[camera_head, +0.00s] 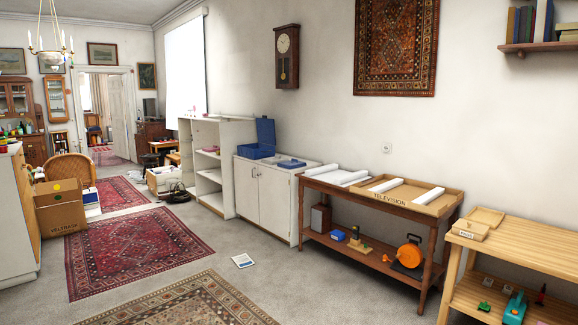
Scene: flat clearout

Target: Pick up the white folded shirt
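I cannot make out a white folded shirt for certain. A flat white item (338,175) lies on the left end of the dark wooden table (322,188); it is too small to tell whether it is cloth. To its right is a shallow cardboard tray marked TELEVISION (391,199), with white strips in it. Some white stuff (160,172) also shows in a box on the floor farther back, unclear. Neither of my grippers is in view.
A white cabinet (268,203) carries an open blue box (264,136). A light wooden table (530,245) stands at the right. A cardboard box (62,215) stands at the left. A booklet (243,261) lies on the carpet. Floor and rugs (135,252) between are mostly clear.

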